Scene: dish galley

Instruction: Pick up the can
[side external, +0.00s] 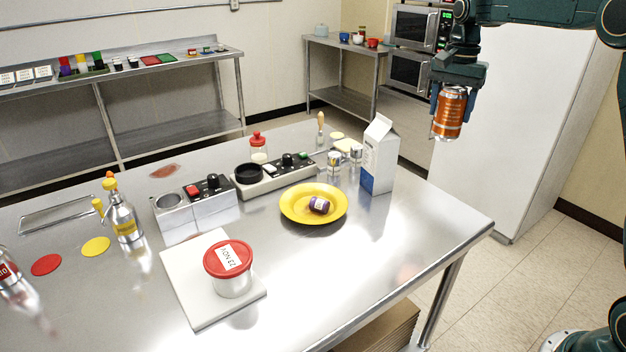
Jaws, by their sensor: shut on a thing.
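An orange can (449,115) with a silver rim hangs upright in my gripper (449,100) at the upper right of the side external view. My gripper is shut on the can, with a finger on each side of it. The can is well above the table's height and clear of other things. Its top is partly hidden by the gripper.
The table's right front area is clear.

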